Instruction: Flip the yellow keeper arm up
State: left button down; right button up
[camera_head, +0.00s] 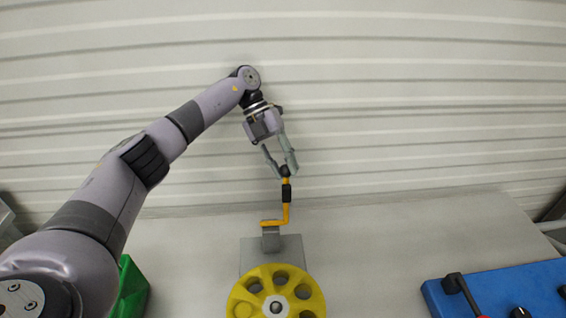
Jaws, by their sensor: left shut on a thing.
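The yellow keeper arm (286,211) stands upright in the middle of the view, with a dark band and a dark tip at its top. Its lower end bends left to a grey block (271,240) behind a yellow wheel (258,283). My left gripper (284,171) reaches down from above, its fingertips shut on the dark tip of the keeper arm. The fingers hide part of that tip. My right gripper is not in view.
A green bin (131,287) stands at the lower left, partly behind my left arm. A blue board (505,288) with a red and black handle lies at the lower right. The grey table (400,240) is clear between the wheel and the board. A ribbed pale wall rises behind.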

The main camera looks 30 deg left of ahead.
pick_arm(q)
jog(key=shift+s+f, duration=0.3)
jog(key=shift+f, duration=0.35)
jog(key=c, duration=1.7)
grip_release()
jog(key=o, duration=0.4)
jog(key=shift+w, duration=0.35)
jog(key=shift+s+a+r, duration=0.1)
jog(key=shift+r, duration=0.05)
notch_tip(320, 180, up, 10)
